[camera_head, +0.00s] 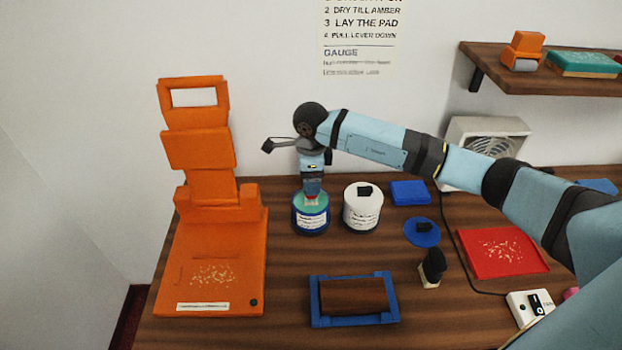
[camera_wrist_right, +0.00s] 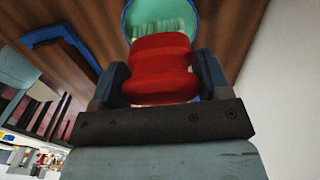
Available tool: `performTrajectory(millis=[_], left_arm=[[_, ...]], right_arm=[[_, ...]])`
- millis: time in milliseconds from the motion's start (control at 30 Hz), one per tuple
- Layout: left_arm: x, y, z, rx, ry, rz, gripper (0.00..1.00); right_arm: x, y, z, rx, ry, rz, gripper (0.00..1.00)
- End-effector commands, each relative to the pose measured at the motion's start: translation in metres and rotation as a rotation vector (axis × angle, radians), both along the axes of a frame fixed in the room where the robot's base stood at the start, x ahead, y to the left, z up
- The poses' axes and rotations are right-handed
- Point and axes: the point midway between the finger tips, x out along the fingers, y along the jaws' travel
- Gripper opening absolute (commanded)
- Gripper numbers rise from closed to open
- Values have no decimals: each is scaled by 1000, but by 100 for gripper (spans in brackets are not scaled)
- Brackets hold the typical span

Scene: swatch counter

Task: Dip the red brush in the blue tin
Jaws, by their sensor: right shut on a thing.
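The blue tin (camera_head: 311,226) stands open on the counter, with a teal inside and a white label. My right gripper (camera_head: 312,186) is over its mouth, pointing down. It is shut on the red brush, whose ribbed handle (camera_wrist_right: 160,72) sits between the two fingers in the right wrist view. The pale bristles (camera_wrist_right: 165,31) point into the tin's teal mouth (camera_wrist_right: 152,8). In the head view the brush's lower end (camera_head: 311,197) shows at the mouth. I cannot tell how deep the bristles sit. My left gripper is not in view.
A white tin (camera_head: 361,212) stands close on the right. Beyond it are a blue pad (camera_head: 409,191), a blue lid (camera_head: 422,233) and a black-handled brush (camera_head: 432,268). An orange press (camera_head: 208,245) stands left, a blue frame (camera_head: 316,312) in front, a red pad (camera_head: 503,252) right.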

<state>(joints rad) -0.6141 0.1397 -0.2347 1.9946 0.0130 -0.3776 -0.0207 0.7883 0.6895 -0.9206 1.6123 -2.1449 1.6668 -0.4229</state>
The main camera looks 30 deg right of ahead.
Motion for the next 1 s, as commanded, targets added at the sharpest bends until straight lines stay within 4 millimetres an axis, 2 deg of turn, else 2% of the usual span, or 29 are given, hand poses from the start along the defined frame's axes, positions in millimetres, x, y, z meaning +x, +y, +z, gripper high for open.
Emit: performTrajectory(millis=[500,1000], left_arm=[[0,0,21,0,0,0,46],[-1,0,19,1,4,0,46]], right_arm=[[0,0,44,0,-2,0,51],[0,0,46,1,0,0,51]])
